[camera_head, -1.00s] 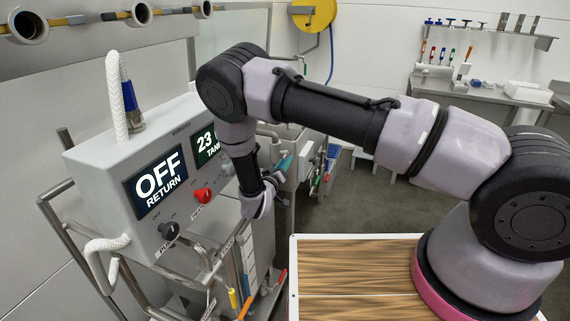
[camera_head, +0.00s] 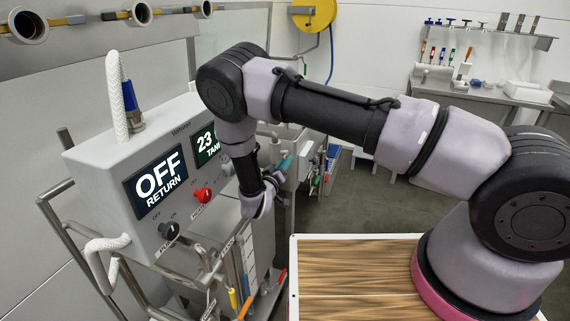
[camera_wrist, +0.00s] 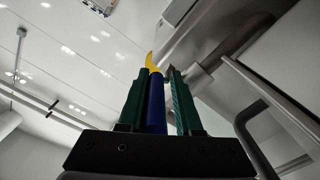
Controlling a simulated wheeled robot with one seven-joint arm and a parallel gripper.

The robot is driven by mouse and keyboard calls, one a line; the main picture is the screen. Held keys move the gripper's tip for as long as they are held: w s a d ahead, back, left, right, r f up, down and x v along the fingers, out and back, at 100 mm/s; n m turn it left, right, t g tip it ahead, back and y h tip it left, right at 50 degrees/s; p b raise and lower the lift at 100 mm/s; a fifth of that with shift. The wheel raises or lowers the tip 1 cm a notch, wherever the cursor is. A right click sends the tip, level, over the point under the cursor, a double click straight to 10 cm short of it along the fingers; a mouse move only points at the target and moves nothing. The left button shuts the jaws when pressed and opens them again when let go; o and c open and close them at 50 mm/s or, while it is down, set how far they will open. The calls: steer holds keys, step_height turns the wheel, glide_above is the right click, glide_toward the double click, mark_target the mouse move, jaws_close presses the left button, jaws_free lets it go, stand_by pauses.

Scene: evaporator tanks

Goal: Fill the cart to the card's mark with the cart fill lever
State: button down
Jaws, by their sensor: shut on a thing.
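My gripper (camera_wrist: 158,100) has green fingers on both sides of a blue handle (camera_wrist: 157,105) and is shut on it. The handle stands lengthwise between the fingers; whether it is the cart fill lever I cannot tell. In the head view my gripper (camera_head: 284,165) shows only as small teal fingers beyond my wrist, right of the control box, and the handle is not clear there. A white upright strip with marks (camera_head: 249,262) shows below my wrist; I cannot read it. The card's mark and any fill level cannot be made out.
The grey control box (camera_head: 150,170) stands left of my arm, its screen reading OFF RETURN, with red (camera_head: 204,194) and black (camera_head: 170,230) knobs. Yellow (camera_head: 232,299) and orange (camera_head: 246,307) handles stand below. A wood-topped surface (camera_head: 350,275) lies front right. Open floor lies behind.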

steer(key=shift+d+r, duration=0.15)
steer(key=shift+d, duration=0.3)
steer(key=g, duration=0.1)
steer(key=r+g, duration=0.1)
steer(key=r+g+y, duration=0.1)
steer(key=shift+w+d, duration=0.15)
steer(key=shift+w, duration=0.1)
steer(key=shift+w+r+g+y, duration=0.1)
steer(key=shift+r+g+y, duration=0.05)
steer(key=shift+g, duration=0.4)
steer(key=shift+r+g+y, duration=0.1)
steer(key=shift+g+y, duration=0.05)
steer(key=shift+g, duration=0.4)
steer(key=c, duration=0.8)
jaws_free()
steer(key=shift+d, duration=0.15)
steer(key=shift+o, duration=0.2)
steer(key=shift+a, duration=0.4)
steer(key=shift+r, duration=0.25)
step_height(320, 180, up, 10)
steer(key=shift+f, duration=0.2)
